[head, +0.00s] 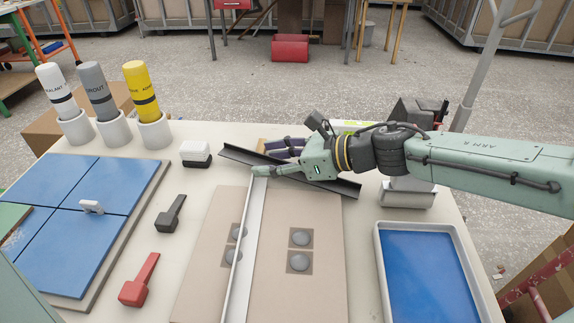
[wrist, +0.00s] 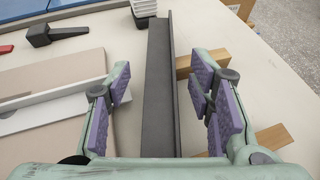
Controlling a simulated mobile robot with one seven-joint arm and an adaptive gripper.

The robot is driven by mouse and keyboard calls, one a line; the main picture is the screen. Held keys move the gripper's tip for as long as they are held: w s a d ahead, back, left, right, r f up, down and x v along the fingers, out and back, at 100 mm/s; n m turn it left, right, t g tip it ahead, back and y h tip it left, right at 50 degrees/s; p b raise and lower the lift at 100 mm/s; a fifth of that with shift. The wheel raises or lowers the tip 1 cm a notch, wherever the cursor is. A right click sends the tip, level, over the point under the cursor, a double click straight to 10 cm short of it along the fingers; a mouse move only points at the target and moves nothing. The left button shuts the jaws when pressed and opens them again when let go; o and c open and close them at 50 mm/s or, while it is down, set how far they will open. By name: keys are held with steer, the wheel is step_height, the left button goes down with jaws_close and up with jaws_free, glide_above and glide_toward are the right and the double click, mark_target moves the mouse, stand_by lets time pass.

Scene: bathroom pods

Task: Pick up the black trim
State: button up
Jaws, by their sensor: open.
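The black trim (head: 238,155) is a long dark angle strip lying at a slant across the back of the table. My gripper (head: 277,160) is over its middle and hides part of it in the head view. In the wrist view the black trim (wrist: 158,90) runs lengthwise between the two purple-padded fingers (wrist: 163,100). The fingers are apart, one on each side of the strip, with gaps between pads and trim. The trim's near end is hidden behind my gripper's body in the wrist view.
A white trim (head: 247,240) lies on beige boards (head: 325,220), its far end close to my gripper. Wooden blocks (wrist: 190,64) lie beside and partly under the black trim. A white-and-black block (head: 195,153), a black tool (head: 171,214) and a blue tray (head: 385,245) are nearby.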

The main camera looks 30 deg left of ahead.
steer(key=shift+c, duration=0.3)
jaws_close()
stand_by(0.3)
